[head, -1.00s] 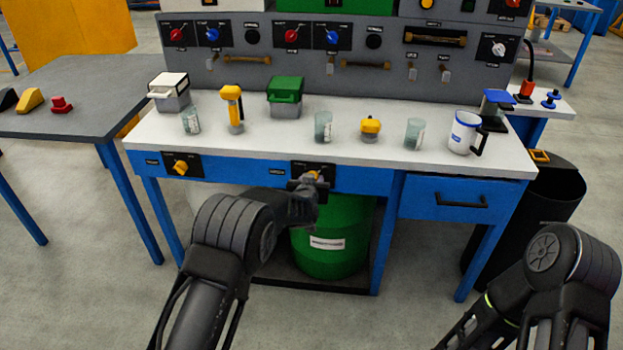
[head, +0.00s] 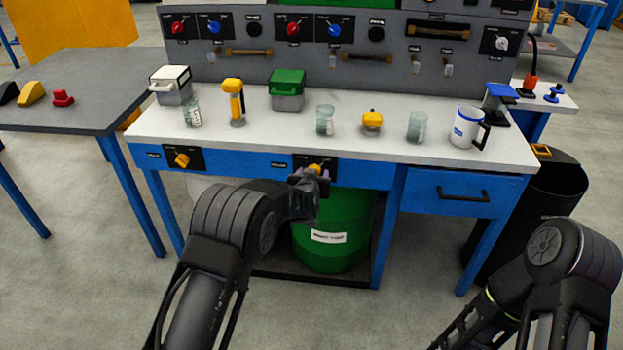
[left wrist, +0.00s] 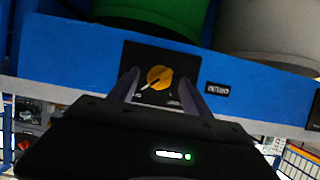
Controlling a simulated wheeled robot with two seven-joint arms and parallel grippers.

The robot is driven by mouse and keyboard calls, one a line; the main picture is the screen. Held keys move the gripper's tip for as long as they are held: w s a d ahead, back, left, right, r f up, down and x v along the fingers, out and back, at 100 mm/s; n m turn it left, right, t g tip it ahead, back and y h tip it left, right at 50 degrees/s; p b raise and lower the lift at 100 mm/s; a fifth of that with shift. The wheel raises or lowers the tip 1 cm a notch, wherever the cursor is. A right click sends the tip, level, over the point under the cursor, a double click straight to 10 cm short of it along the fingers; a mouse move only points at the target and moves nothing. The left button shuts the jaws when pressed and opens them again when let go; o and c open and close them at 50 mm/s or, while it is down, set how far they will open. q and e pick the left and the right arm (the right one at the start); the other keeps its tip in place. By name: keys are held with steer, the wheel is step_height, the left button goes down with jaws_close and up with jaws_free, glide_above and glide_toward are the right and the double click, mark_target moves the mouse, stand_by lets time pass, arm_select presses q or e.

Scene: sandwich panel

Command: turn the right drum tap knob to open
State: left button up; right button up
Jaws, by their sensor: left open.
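The right drum tap knob (head: 314,168) is yellow, on a black plate in the blue front rail of the bench. My left gripper (head: 312,176) is right in front of it and partly covers it. In the left wrist view the knob (left wrist: 159,77) shows between the two open fingers of my left gripper (left wrist: 158,84), with a light pointer mark lying slanted. I cannot tell whether the fingers touch it. The left drum tap knob (head: 182,160), also yellow, sits further left on the rail. My right arm shows at the lower right; its gripper is out of view.
A green drum (head: 335,235) stands under the bench below the knob. A drawer (head: 463,195) with a black handle is to the right. Beakers, a mug (head: 466,128) and boxes stand on the white benchtop (head: 270,140). A black bin (head: 545,190) is at the right.

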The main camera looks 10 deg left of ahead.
arm_select(q)
steer(key=v, duration=0.7)
stand_by(0.4)
steer(key=s+d+f+g+h+p, duration=0.15)
steer(key=s+f+g, duration=0.25)
steer(key=s+f, duration=0.5)
steer(key=s+d+f+g+h+p, duration=0.1)
steer(key=s+d+f+g+p, duration=0.15)
steer(key=s+f, duration=0.65)
steer(key=s+r+n+g+h+p, duration=0.1)
steer(key=s+r+g+p, duration=0.1)
steer(key=s, duration=1.2)
steer(key=s+r+n+g+p, duration=0.1)
steer(key=s+g+p, duration=0.3)
steer(key=s, duration=1)
steer(key=shift+s+a+r+h+p, duration=0.25)
steer(key=shift+a+r+h+p, duration=0.1)
steer(key=shift+a+r+p, duration=0.2)
steer(key=shift+d, duration=0.1)
